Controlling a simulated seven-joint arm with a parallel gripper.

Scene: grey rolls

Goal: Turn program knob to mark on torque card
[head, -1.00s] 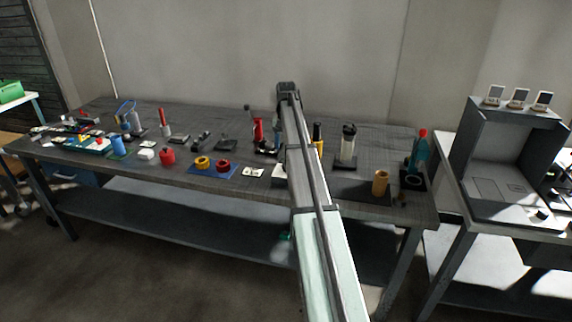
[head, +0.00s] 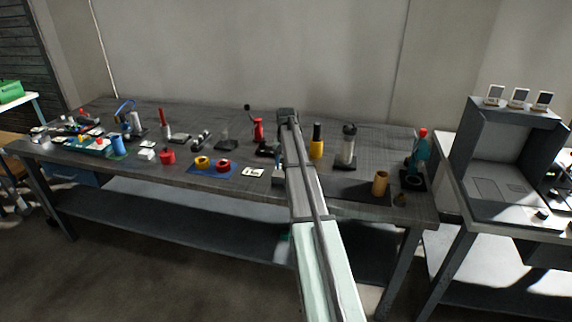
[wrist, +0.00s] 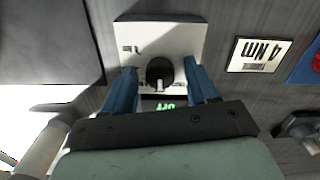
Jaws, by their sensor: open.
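In the wrist view, the black program knob (wrist: 160,73) with a pale pointer bar sits on a white panel (wrist: 186,37). The pointer faces down toward my gripper. Small dark marks show at the panel's upper left, and a green readout (wrist: 166,105) shows inverted, partly hidden. The torque card (wrist: 261,55) lies right of the panel and reads "4 Nm" upside down; it also shows in the head view (head: 253,173). My gripper (wrist: 161,82) is open, with its blue fingers on either side of the knob and gaps between. In the head view my arm largely hides the panel.
A blue mat (head: 212,168) with yellow and red rings lies left of the card. A dark plate (wrist: 48,42) lies left of the panel in the wrist view.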

